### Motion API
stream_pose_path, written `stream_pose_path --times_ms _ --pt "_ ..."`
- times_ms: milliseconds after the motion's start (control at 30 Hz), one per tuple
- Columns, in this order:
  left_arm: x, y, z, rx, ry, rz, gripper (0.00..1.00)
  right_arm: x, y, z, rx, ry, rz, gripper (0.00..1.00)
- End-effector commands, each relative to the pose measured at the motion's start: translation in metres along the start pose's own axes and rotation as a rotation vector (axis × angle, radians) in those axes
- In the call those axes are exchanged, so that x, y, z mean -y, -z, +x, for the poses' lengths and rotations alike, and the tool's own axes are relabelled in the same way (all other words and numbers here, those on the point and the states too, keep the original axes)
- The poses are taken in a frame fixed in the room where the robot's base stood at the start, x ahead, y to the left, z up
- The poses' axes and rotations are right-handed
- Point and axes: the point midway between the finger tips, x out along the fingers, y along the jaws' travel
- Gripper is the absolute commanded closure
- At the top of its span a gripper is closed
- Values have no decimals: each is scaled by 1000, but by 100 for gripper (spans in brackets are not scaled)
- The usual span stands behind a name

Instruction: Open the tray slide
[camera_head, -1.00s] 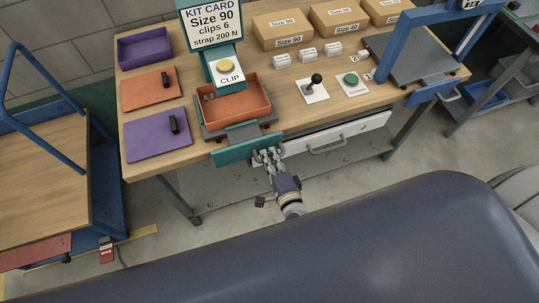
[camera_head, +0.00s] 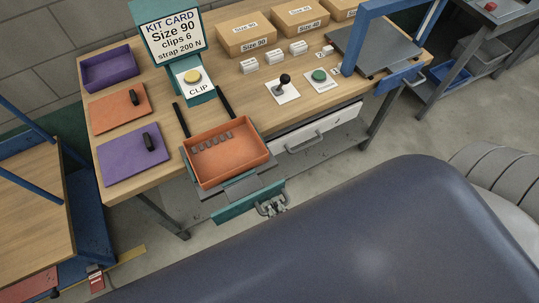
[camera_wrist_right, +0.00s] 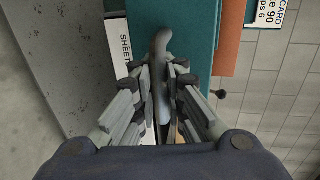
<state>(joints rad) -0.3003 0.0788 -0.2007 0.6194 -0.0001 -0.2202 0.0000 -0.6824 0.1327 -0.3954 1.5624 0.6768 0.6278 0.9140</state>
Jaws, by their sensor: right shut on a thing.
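The tray slide (camera_head: 250,203) has a teal front panel and stands drawn out past the table's front edge. An orange tray (camera_head: 258,152) with several small grey clips sits on it. Two dark rails run back from it toward the teal clip press (camera_head: 197,90). My right gripper (camera_head: 272,204) is at the right part of the teal front. In the right wrist view its fingers (camera_wrist_right: 163,95) are closed around a grey handle (camera_wrist_right: 161,45) on the teal panel (camera_wrist_right: 190,30). My left gripper is in neither view.
A white drawer (camera_head: 318,128) with a grey handle is under the table to the right. Purple and orange lidded trays lie at the left of the wooden table (camera_head: 180,150). Boxes, a black-knobbed lever (camera_head: 284,82) and a green button (camera_head: 319,75) are farther right.

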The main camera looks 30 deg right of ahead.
Motion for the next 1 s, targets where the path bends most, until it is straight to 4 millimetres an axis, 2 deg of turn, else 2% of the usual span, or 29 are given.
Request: stream_pose_path --times_ms 367,400,500,833,1000 --pt "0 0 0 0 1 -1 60 1 -1 -2 1 4 1 100" --pt "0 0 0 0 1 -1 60 1 -1 -2 1 4 1 87" --pt "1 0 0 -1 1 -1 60 1 -1 -2 1 3 1 69" --pt "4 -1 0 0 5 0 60 0 0 -3 0 1 0 69" --pt "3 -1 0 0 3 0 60 -1 0 -21 2 -2 -1 69"
